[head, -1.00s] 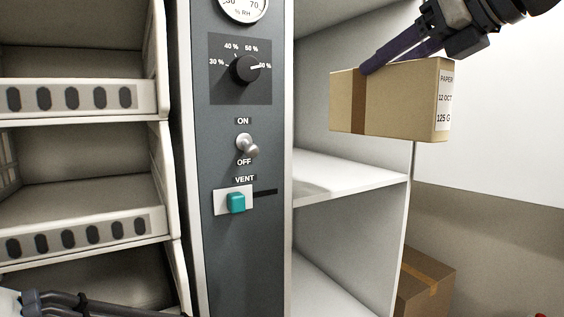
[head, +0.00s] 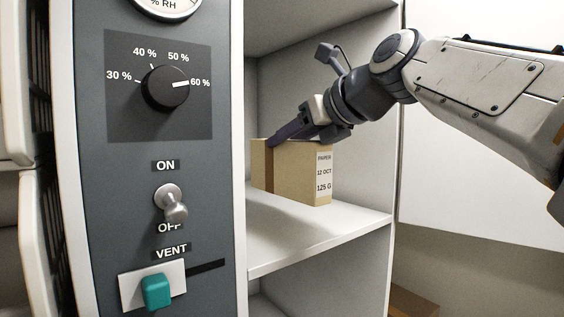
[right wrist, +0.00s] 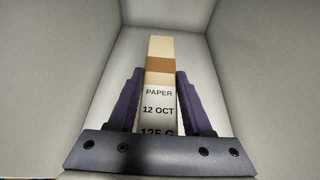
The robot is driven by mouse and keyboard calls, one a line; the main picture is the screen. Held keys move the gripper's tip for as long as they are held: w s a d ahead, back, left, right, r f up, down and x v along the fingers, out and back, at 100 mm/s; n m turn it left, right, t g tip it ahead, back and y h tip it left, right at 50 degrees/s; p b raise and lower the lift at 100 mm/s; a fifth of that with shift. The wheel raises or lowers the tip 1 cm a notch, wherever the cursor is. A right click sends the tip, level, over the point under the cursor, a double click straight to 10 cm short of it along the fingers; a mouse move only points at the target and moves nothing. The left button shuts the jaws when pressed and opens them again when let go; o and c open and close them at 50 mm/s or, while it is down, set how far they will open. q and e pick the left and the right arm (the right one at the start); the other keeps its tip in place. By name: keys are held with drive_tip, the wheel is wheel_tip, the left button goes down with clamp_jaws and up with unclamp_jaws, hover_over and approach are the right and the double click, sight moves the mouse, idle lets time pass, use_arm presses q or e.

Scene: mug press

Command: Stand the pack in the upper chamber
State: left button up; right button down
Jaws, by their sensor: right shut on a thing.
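The pack (head: 300,182) is a brown box with a darker tape band and a white label reading PAPER, 12 OCT, 125 G. It is upright inside the upper chamber (head: 300,75), just above or on the white shelf (head: 330,229); I cannot tell whether it touches. My right gripper (head: 288,137) is shut on the pack from above and behind the label end. In the right wrist view the pack (right wrist: 159,80) stands between the two purple fingers of the gripper (right wrist: 160,88), with grey chamber walls around it. My left gripper is not in view.
The control panel (head: 215,70) left of the chamber carries a dial (head: 166,88) at 60 %, a toggle switch (head: 171,203) and a teal vent slider (head: 157,291). Another brown box (head: 413,302) lies low at the right. The shelf's front part is clear.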

sight(287, 163)
drive_tip(key=shift+w+a+f, duration=0.35)
drive_tip(key=shift+a, duration=0.15)
drive_tip(key=shift+f, duration=1.9)
drive_tip(key=shift+f, duration=0.1)
drive_tip(key=shift+c, duration=1.6)
unclamp_jaws()
drive_tip(key=shift+f, duration=0.1)
drive_tip(key=shift+r, duration=0.2)
drive_tip(key=shift+s+d+b, duration=0.25)
drive_tip(key=shift+s+b, duration=0.05)
drive_tip(key=b+v, duration=0.2)
drive_tip(key=v, duration=0.9)
drive_tip(key=shift+s+r, duration=0.2)
